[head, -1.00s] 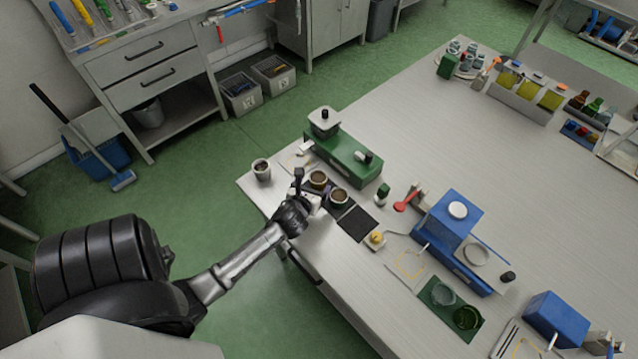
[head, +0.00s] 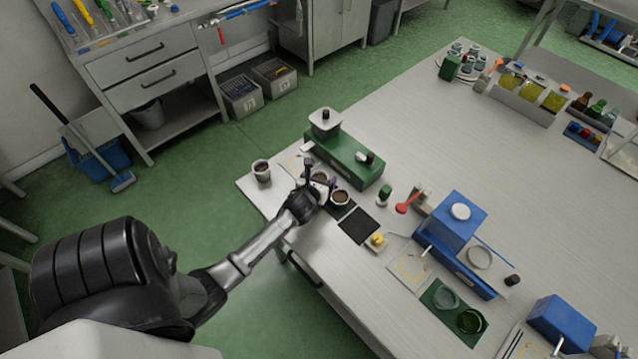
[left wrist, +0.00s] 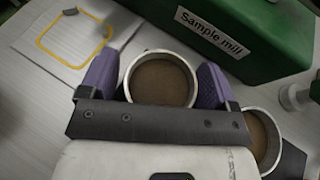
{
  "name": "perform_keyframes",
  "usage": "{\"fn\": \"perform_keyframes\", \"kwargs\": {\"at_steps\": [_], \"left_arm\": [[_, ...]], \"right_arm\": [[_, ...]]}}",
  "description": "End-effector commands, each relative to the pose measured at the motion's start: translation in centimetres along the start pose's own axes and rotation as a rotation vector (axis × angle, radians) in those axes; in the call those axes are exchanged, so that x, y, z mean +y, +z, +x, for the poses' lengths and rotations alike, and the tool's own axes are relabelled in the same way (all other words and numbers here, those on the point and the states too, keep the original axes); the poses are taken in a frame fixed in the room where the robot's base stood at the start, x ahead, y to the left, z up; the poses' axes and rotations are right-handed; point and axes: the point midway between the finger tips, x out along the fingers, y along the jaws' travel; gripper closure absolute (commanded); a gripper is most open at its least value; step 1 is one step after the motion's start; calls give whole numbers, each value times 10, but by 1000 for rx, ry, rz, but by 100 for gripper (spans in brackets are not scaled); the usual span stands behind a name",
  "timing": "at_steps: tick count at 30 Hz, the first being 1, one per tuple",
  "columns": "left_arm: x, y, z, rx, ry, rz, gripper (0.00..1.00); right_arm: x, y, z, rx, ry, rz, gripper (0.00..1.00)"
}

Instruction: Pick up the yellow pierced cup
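A small yellow piece (head: 377,240) sits on a pale block by the front edge of the bench, right of a black mat. It is too small to tell whether it is a pierced cup. My left gripper (head: 319,180) is at the bench's front left, well left of the yellow piece. In the left wrist view, its purple fingers stand apart on either side of a round pale-rimmed cup (left wrist: 160,80) with brown contents. A narrow gap shows at the left finger; the gripper looks open. My right gripper is not in view.
A second brown-filled cup (head: 341,197) stands close to the right. The green sample mill (head: 345,158) is just behind. A grey cup (head: 261,170) stands left, a black mat (head: 358,225) right, a blue machine (head: 465,240) farther right.

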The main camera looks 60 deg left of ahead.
Motion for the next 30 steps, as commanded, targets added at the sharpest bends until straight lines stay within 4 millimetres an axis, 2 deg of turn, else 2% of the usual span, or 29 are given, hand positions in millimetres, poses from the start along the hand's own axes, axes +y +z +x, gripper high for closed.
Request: {"fn": "perform_keyframes", "kwargs": {"at_steps": [2,16,25,30], "left_arm": [[0,0,0,0,0,0,25],[0,0,0,0,0,0,70],[0,2,-1,-1,0,1,71],[1,15,-6,-3,0,2,71]], "right_arm": [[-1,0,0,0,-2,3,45],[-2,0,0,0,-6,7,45],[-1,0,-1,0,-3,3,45],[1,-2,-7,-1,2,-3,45]]}}
